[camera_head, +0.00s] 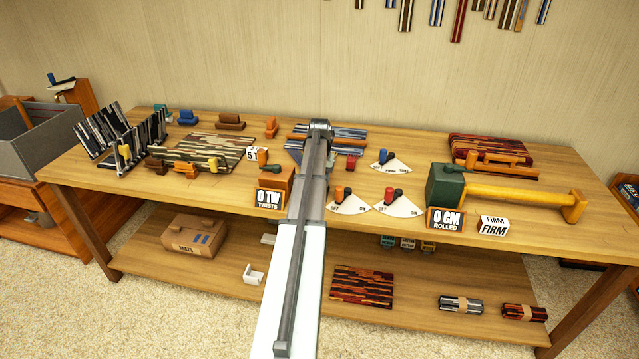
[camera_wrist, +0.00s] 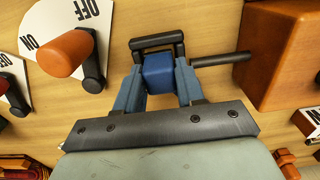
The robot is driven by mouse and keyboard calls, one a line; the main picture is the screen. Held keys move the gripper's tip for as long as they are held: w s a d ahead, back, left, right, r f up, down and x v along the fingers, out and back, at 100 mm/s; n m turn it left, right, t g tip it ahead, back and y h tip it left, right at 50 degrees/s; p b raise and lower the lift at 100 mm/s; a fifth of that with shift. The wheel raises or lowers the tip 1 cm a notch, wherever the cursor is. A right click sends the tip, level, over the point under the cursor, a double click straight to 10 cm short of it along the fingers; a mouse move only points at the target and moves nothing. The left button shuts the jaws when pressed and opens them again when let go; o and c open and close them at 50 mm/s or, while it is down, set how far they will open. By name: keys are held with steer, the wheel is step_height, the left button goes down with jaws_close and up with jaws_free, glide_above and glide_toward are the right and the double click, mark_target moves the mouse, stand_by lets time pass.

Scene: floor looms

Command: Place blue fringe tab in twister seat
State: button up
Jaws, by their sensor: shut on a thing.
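In the wrist view my gripper (camera_wrist: 159,82) is shut on the blue fringe tab (camera_wrist: 157,74), a small blue block between its two blue-grey fingers. The twister seat (camera_wrist: 155,42) is a black bracket at the end of a dark rod from the orange twister box (camera_wrist: 284,50). The tab lies at the bracket's opening, overlapping it in the picture; whether it touches or is fully seated I cannot tell. In the head view the twister box (camera_head: 275,183) stands behind the "0 TW" sign, and my arm hides the tab and seat.
An orange-knobbed OFF/ON dial (camera_wrist: 72,50) lies left of my gripper in the wrist view. In the head view another dial (camera_head: 397,207), a green mallet-like roller (camera_head: 446,186) and its "0 CM" sign (camera_head: 446,220) stand to the right. A striped mat (camera_head: 200,150) lies left.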

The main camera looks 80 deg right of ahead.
steer(key=shift+f, duration=0.35)
steer(key=o, duration=1)
steer(key=shift+f, duration=0.1)
steer(key=shift+o, duration=0.2)
step_height(320, 180, up, 12)
